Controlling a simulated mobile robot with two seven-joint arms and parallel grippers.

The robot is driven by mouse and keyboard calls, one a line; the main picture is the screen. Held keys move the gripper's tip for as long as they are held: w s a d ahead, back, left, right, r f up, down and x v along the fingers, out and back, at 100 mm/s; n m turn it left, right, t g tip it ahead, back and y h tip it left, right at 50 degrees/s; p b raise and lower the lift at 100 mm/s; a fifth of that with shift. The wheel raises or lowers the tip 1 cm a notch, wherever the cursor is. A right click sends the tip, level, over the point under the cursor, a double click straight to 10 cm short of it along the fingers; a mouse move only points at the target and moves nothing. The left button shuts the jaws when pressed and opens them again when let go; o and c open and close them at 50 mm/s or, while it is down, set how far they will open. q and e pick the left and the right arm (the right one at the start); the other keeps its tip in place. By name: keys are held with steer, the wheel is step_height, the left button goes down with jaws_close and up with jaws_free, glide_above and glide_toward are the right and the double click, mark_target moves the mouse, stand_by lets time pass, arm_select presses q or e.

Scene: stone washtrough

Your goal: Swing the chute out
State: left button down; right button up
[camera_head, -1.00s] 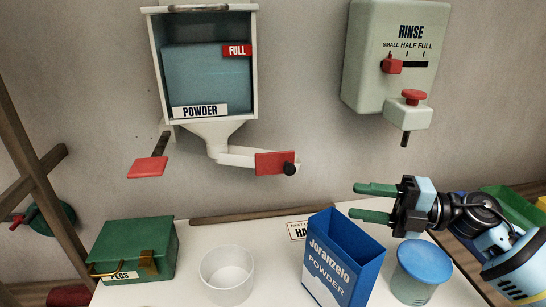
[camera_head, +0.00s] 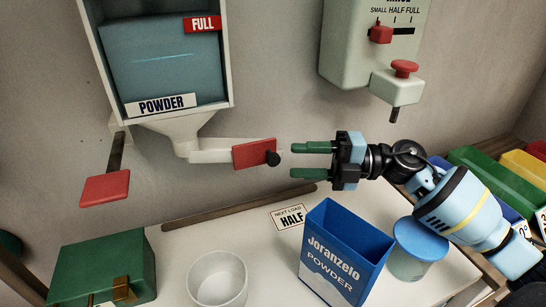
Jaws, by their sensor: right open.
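The powder dispenser (camera_head: 219,85) hangs on the wall at upper left, with a blue bin behind a POWDER label and a FULL tag. From its funnel the pale chute (camera_head: 205,150) runs to the right along the wall. My left gripper is not in view.
A white cup (camera_head: 217,281), a blue powder box (camera_head: 345,252) and a blue-lidded jar (camera_head: 418,250) stand on the white top below. A green box (camera_head: 100,265) is at left. A red paddle (camera_head: 104,188) hangs left of the funnel. The rinse unit (camera_head: 350,60) is above my gripper.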

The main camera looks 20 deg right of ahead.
mark_target(273, 165)
steer(key=x, duration=0.2)
steer(key=p+x, duration=0.1)
steer(key=x, duration=0.2)
steer(key=shift+r, duration=0.2)
steer(key=shift+w+a+f, duration=0.15)
steer(key=shift+w+a, duration=0.05)
steer(key=shift+a, duration=0.35)
jaws_close()
